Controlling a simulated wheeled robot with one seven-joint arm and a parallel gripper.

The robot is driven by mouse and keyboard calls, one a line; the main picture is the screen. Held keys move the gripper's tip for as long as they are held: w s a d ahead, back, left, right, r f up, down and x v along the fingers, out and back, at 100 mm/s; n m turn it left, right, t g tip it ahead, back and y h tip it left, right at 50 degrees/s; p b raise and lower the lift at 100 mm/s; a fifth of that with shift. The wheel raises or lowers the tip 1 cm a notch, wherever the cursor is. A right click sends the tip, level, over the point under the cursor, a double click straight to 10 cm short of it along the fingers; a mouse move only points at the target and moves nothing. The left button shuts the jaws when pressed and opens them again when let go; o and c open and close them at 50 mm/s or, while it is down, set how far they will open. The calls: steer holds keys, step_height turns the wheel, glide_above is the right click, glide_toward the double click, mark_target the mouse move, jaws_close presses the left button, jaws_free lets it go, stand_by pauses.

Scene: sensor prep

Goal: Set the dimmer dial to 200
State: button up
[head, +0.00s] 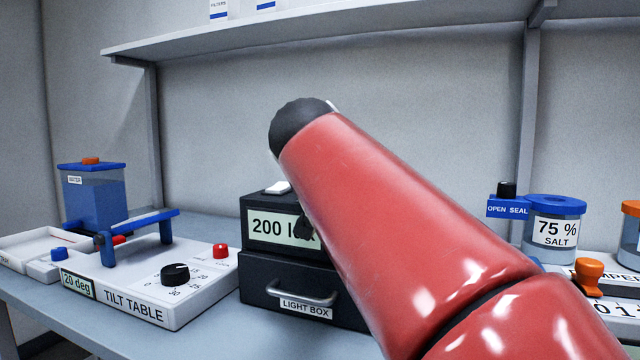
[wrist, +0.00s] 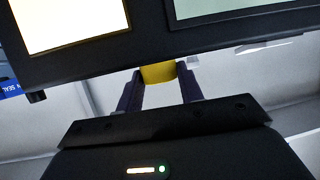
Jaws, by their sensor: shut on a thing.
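The black light box (head: 275,262) stands mid-table in the head view. Its display (head: 272,227) reads 200, followed by letters that my arm partly covers. In the wrist view, my gripper (wrist: 160,84) is shut on a yellow knob (wrist: 158,72), apparently the dimmer dial, at the edge of the box's dark face. The knob's markings do not show. A bright lit panel (wrist: 70,22) and part of a grey-green display (wrist: 225,7) are above it. In the head view my red arm hides the knob and most of my gripper.
The tilt table (head: 130,290), with its black dial (head: 175,274) and a blue-lidded water container (head: 92,195), is left of the light box. A shelf (head: 300,32) runs above.

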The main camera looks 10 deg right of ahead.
steer(key=o, duration=1)
steer(key=shift+a, duration=0.1)
steer(key=v, duration=0.7)
steer(key=shift+s+a+r, duration=0.1)
steer(key=shift+s, duration=0.25)
